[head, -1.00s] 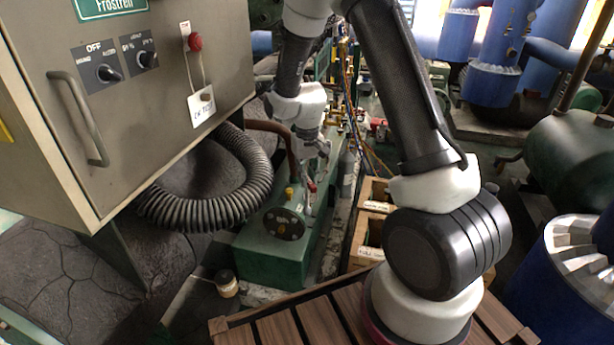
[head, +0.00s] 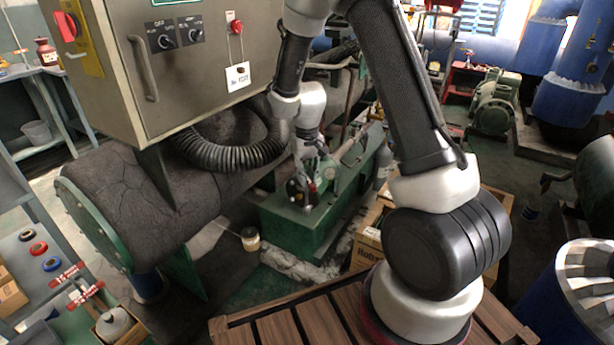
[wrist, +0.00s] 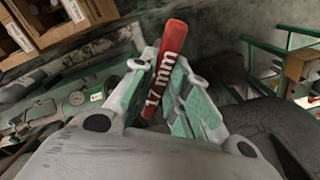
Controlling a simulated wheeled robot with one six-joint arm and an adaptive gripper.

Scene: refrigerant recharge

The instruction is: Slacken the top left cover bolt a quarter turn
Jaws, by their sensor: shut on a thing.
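My gripper (wrist: 165,95) is shut on a red spanner (wrist: 168,55), whose handle reads "17 mm". In the wrist view the handle's red end points up and away between the fingers. In the head view my gripper (head: 308,190) hangs over the green machine (head: 285,222), in front of its dark round plate, most of which it hides. I cannot make out the cover's top left bolt in either view. Whether the spanner touches anything is not clear.
A grey control cabinet (head: 105,85) stands at the left above a black corrugated hose (head: 230,155) and a dark cylinder with a green end rim (head: 95,225). A jar (head: 250,239) stands on the floor. A wooden pallet (head: 290,325) lies in front. Cardboard boxes (head: 369,248) sit beside the machine.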

